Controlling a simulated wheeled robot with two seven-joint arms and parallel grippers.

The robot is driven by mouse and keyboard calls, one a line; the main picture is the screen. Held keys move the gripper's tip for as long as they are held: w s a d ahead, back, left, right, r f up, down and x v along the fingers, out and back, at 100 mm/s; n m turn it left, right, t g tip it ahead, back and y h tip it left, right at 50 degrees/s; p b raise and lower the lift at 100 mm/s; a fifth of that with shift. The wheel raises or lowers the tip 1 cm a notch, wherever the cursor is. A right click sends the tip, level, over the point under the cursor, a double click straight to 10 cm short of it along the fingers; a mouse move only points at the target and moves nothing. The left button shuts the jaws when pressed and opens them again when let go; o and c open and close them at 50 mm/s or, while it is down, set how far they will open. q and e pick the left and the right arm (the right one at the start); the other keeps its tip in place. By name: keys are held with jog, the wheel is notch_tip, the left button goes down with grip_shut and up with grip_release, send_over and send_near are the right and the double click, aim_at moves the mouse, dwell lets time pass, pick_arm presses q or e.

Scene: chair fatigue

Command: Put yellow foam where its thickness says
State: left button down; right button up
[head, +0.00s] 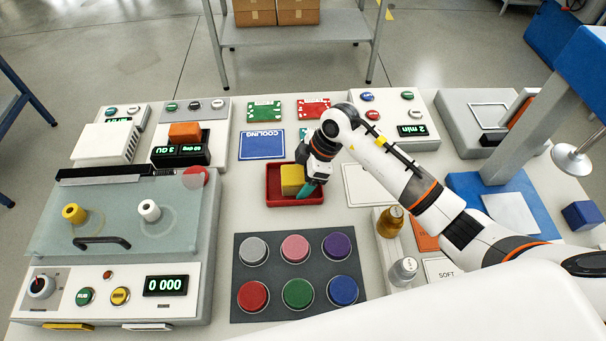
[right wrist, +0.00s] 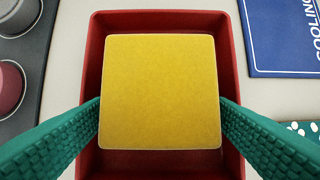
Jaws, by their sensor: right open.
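The yellow foam (head: 291,181) is a square block inside a red tray (head: 272,194) in the middle of the table. In the right wrist view the foam (right wrist: 160,92) fills the middle of the tray (right wrist: 93,60), seen from above. My right gripper (head: 309,182) is at the tray, over the foam. Its teal fingers (right wrist: 160,118) are open, one on each side of the foam. Whether they touch its sides I cannot tell. The foam's thickness cannot be read from above. My left gripper is not in view.
A blue COOLING card (head: 262,144) lies behind the tray. In front is a dark mat (head: 318,266) with several coloured discs. A glass-lidded machine (head: 125,222) stands left, and a display device with an orange block (head: 184,133) behind it. A SOFT card (head: 440,270) lies right.

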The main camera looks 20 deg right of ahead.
jog(key=shift+d+r, duration=0.1)
jog(key=w+b+v, duration=0.1)
jog(key=v, duration=1)
jog(key=shift+s+r, duration=0.4)
jog(key=shift+s, duration=0.1)
jog(key=shift+d+f, duration=0.1)
jog(key=shift+f, duration=0.05)
